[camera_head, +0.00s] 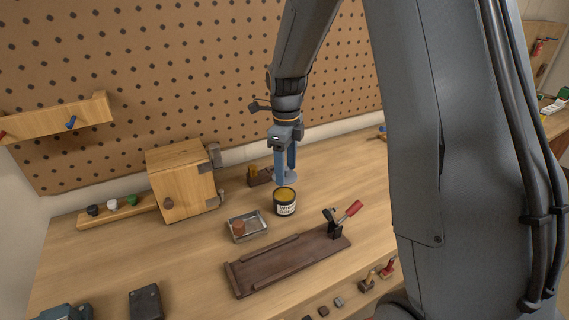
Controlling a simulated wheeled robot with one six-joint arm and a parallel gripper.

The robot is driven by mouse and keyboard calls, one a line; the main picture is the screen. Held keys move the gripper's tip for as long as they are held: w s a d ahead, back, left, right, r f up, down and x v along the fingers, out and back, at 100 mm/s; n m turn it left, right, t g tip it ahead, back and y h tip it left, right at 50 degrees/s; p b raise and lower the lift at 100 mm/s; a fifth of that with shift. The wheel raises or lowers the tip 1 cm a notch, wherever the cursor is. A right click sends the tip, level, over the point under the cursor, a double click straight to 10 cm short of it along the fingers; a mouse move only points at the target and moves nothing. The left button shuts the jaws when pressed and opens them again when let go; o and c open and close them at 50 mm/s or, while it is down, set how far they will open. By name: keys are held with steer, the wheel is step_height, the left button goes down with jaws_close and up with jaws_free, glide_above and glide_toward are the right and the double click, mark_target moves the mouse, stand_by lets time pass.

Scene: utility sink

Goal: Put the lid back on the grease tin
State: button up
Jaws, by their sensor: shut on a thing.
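The grease tin (285,208) stands upright on the bench, a small dark tin with a white label. Its top is open and yellow grease shows inside. My gripper (286,173) points down just above and behind the tin's rim. It is shut on the lid (291,179), a small blue-grey piece at the fingertips. The lid is partly hidden by the fingers, and its exact tilt is hard to tell. It is not seated on the tin; whether it touches the rim I cannot tell.
A metal tray (261,224) with a brown piece in it is left of the tin. A dark wooden jig (280,268) with a red-handled clamp (349,210) lies in front. A wooden cabinet (182,183) stands left, and a small dark wooden block (260,178) behind. Bench right of the tin is clear.

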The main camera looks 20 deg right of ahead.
steer(key=b, duration=0.3)
glide_above(285, 194)
steer(key=shift+s+d+f, duration=0.1)
steer(key=shift+s+f, duration=0.05)
steer(key=shift+f, duration=1.95)
steer(key=shift+f+b, duration=0.35)
steer(key=shift+f, duration=0.6)
steer(key=shift+p, duration=0.45)
steer(key=shift+f, duration=0.15)
stand_by(0.3)
steer(key=o, duration=1.6)
steer(key=shift+c, duration=0.2)
steer(key=shift+p, duration=0.3)
steer(key=shift+r+p, duration=2.5)
steer(key=shift+r, duration=1.05)
